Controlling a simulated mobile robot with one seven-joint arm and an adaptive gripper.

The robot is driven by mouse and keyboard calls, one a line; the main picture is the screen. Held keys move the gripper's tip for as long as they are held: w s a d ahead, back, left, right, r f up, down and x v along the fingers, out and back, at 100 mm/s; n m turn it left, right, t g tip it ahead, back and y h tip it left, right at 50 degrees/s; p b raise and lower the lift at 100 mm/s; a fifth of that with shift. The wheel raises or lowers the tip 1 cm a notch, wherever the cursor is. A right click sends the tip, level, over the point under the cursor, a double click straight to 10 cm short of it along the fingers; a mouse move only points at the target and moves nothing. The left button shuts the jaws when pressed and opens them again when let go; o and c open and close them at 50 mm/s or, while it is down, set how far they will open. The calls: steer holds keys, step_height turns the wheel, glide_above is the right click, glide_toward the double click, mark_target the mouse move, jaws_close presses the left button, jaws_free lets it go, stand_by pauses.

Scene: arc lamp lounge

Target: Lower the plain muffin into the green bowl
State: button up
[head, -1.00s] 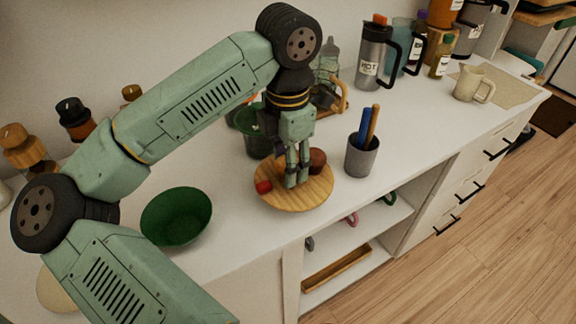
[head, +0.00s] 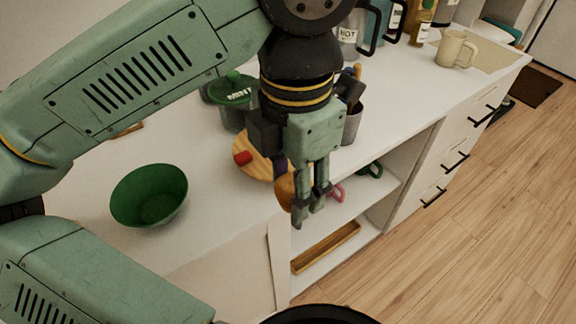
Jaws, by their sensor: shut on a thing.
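The plain muffin (head: 286,191), an orange-brown shape, shows at the left side of my gripper's fingers; the fingers hide most of it. My gripper (head: 309,208) is shut on it, pointing down, in front of the round wooden board (head: 256,169) and near the counter's front edge. The green bowl (head: 149,196) stands upright on the white counter to the left, apart from my gripper. Its visible inside is empty.
A small red object (head: 242,157) lies on the board. Behind it stands a green lidded jar (head: 233,97). A grey utensil cup (head: 352,125) is partly hidden by my gripper. Bare counter (head: 209,185) lies between bowl and board.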

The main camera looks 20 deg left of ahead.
steer(key=shift+s+a+r, duration=0.15)
steer(key=shift+a+r, duration=0.15)
steer(key=shift+a, duration=0.05)
steer(key=s+a+p, duration=0.2)
steer(key=a, duration=2.1)
steer(key=shift+f, duration=0.2)
steer(key=shift+a, duration=0.1)
steer(key=shift+f+b, duration=2.1)
steer(key=shift+f, duration=0.3)
steer(key=shift+f+b, duration=1.85)
steer(key=shift+f, duration=0.2)
